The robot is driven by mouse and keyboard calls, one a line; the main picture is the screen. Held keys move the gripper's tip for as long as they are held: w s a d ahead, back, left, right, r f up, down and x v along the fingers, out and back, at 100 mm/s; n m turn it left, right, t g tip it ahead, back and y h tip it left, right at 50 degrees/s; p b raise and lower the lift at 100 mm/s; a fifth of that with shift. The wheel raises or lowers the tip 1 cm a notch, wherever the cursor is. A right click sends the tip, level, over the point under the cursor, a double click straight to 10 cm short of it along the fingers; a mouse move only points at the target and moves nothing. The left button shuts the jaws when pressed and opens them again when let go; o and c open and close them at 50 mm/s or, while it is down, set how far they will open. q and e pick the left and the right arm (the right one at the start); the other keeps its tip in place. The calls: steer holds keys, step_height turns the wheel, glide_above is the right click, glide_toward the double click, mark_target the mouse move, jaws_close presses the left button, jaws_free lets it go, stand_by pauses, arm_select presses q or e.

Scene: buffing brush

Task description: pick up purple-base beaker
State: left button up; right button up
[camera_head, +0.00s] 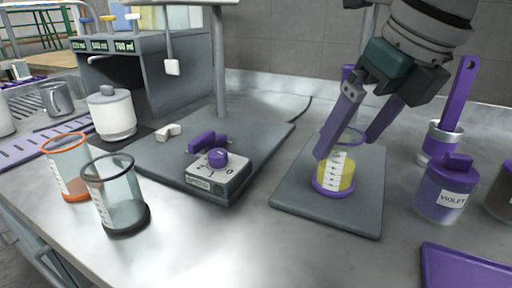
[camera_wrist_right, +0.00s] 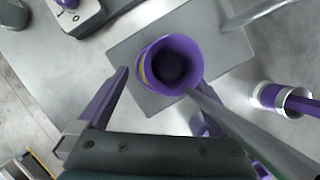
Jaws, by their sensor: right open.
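The purple-base beaker (camera_head: 347,176) stands upright on a grey pad on the right of the bench. It is clear, with a white scale, yellow contents and a purple rim and base. My right gripper (camera_head: 346,146) comes down from the upper right, open, with one purple finger in front of the beaker and the other by its right side. In the right wrist view a round purple opening (camera_wrist_right: 172,62) lies just ahead of the spread fingers (camera_wrist_right: 156,82), with yellow at its left edge. I cannot tell whether the fingers touch the beaker. My left gripper is not in view.
The grey pad (camera_head: 365,217) has a post behind it. To the right are a violet jar (camera_head: 447,190), a metal cup with a purple handle (camera_head: 440,141) and a purple tray (camera_head: 462,270). Left are a dial box (camera_head: 218,178), a black-base beaker (camera_head: 121,200) and an orange-base beaker (camera_head: 70,165).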

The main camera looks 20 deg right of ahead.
steer(key=shift+x, duration=1.55)
steer(key=shift+w, duration=0.15)
steer(key=shift+c, duration=0.2)
jaws_close()
steer(key=shift+r, duration=0.1)
